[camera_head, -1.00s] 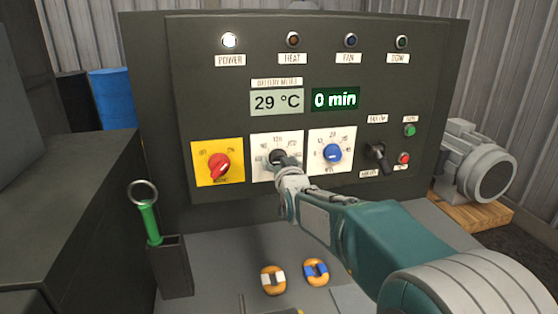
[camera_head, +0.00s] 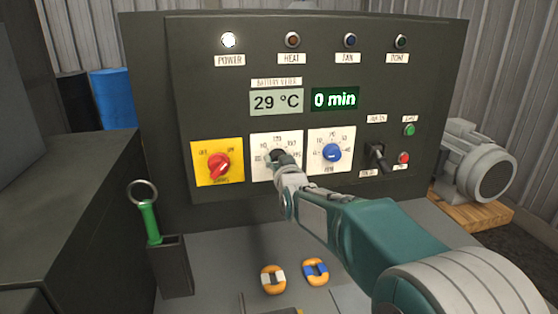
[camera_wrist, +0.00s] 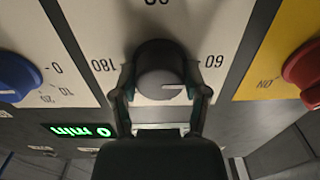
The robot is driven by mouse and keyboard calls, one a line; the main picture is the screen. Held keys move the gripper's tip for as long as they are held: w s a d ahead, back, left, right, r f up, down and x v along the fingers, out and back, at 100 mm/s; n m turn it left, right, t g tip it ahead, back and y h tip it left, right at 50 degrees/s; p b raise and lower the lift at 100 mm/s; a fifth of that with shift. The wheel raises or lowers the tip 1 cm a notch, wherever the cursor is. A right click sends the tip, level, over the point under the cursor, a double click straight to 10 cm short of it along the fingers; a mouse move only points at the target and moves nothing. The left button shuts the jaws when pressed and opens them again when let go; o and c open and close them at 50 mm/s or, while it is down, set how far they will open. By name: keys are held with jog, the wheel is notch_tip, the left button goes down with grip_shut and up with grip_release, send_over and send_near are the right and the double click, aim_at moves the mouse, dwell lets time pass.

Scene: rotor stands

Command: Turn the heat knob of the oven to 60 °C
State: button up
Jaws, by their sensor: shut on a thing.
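The heat knob is a dark round knob on a white dial plate (camera_head: 258,143), in the middle of the oven's front panel (camera_head: 190,100). In the wrist view the heat knob (camera_wrist: 158,60) sits between the two fingers of my gripper (camera_wrist: 160,84), which are shut on its sides. In the head view my gripper (camera_head: 281,158) covers part of the knob. The temperature display (camera_head: 276,101) reads 29 °C.
A red knob on a yellow plate (camera_head: 218,165) is to the left and a blue timer knob (camera_head: 332,152) to the right. A black lever switch (camera_head: 378,156) is further right. The POWER lamp (camera_head: 228,40) is lit. The time display (camera_head: 335,98) reads 0 min.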

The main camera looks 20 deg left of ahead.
jog(key=o, duration=1.1)
jog(key=shift+a, duration=0.15)
jog(key=shift+o, duration=0.2)
jog(key=v, duration=1.2)
jog(key=shift+w+f, duration=0.1)
jog(key=shift+f, duration=0.05)
